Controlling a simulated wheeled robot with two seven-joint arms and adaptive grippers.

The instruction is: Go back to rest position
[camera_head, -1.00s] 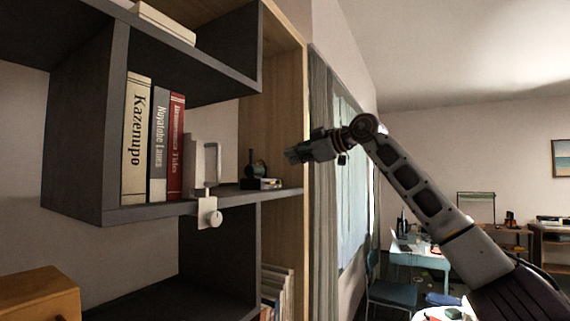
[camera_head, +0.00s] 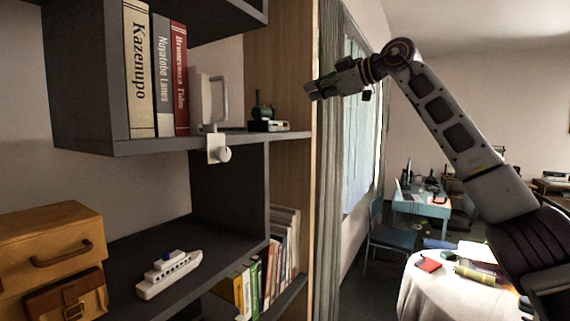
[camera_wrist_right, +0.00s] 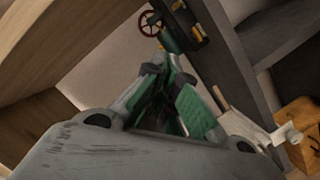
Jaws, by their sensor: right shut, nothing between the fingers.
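My right gripper (camera_head: 314,90) is shut and empty in the head view. It is raised in front of the right end of the dark bookshelf, near the wooden side panel (camera_head: 283,103). Its arm comes in from the lower right. In the right wrist view the gripper's fingers (camera_wrist_right: 170,85) point toward the shelf, with a small dark green object that has a wheel (camera_wrist_right: 151,24) beyond them. My left gripper is not in view.
The upper shelf (camera_head: 190,142) holds upright books (camera_head: 140,70), a white bookend with a clamp (camera_head: 217,148) and a small dark model (camera_head: 264,118). Below are a toy ship (camera_head: 168,273), a yellow-brown case (camera_head: 50,245) and more books. A white-clothed round table (camera_head: 420,300) stands at the right.

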